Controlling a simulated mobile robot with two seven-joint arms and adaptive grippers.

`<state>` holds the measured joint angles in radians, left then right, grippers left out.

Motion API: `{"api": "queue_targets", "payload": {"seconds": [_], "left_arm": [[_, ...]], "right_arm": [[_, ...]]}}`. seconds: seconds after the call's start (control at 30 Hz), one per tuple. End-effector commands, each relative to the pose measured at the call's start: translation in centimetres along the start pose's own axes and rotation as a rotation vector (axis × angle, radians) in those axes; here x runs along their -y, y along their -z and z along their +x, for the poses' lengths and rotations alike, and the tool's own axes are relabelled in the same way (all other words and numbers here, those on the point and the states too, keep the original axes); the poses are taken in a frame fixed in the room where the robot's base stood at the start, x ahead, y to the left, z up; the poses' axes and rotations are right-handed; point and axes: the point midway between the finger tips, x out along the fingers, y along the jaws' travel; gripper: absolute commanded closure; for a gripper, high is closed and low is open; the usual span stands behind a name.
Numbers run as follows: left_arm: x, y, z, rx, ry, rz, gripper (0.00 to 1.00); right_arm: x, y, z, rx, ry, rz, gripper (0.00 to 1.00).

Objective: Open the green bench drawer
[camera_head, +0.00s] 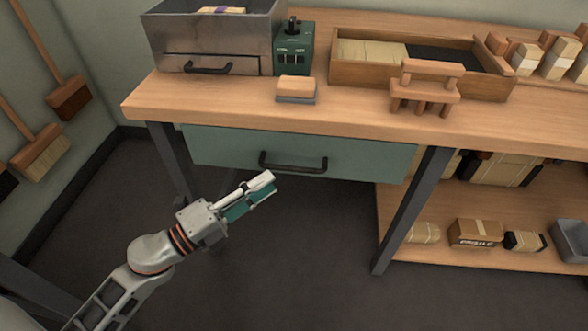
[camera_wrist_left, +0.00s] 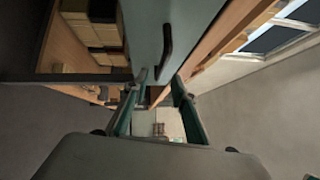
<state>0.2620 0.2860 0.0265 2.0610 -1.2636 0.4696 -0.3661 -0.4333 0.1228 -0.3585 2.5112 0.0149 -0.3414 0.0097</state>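The green bench drawer (camera_head: 225,148) is under the front edge of the wooden bench top, and its front looks closed. A black bar handle (camera_head: 293,164) runs across its middle. My left gripper (camera_head: 264,190) is below and slightly left of the handle in the head view, apart from it and empty. In the left wrist view, the two green-padded fingers (camera_wrist_left: 160,84) are spread apart. The handle (camera_wrist_left: 167,42) shows upright beyond the fingertips, against the pale green drawer front (camera_wrist_left: 145,22). My right gripper is in neither view.
The bench top (camera_head: 200,103) carries a metal box (camera_head: 213,45), a green device (camera_head: 293,50), a small block (camera_head: 296,88) and a wooden tray (camera_head: 360,76). A dark bench leg (camera_head: 413,210) and a lower shelf (camera_head: 460,210) stand right of the drawer. The floor before the drawer is clear.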

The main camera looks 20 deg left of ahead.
Motion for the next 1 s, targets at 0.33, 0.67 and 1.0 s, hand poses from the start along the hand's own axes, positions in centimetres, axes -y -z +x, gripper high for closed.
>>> {"api": "queue_targets", "payload": {"seconds": [0.33,0.67,1.0], "left_arm": [[0.6,-0.1,5.2,0.001,0.008,0.003,0.74],[0.3,-0.1,7.4,0.001,0.004,-0.001,0.74],[0.2,-0.1,7.4,0.002,0.003,-0.002,1.0]], "right_arm": [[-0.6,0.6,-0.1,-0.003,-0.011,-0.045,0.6],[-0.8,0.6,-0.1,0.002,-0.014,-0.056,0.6],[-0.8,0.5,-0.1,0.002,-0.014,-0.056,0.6]]}}
